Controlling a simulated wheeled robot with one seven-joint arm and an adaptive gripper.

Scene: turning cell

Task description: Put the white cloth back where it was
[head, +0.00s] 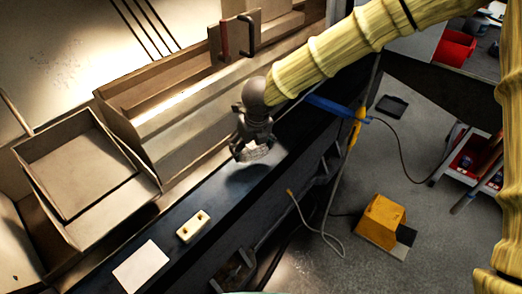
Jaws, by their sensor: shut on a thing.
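My gripper (254,150), dark grey, hangs over the dark ledge in front of the machine. It is shut on a small whitish-grey thing, mostly hidden by the fingers. I cannot tell for sure whether this is the white cloth. A shadow falls on the ledge below the gripper, and the held thing looks clear of the surface. A flat white square (142,266) lies on the ledge at the lower left, apart from the gripper. It could be a cloth or a sheet.
A cream block (193,227) with two dark spots lies on the ledge (222,205) between the white square and my gripper. Open metal trays (85,168) stand to the left. A yellow box (381,222) and cables are on the floor to the right.

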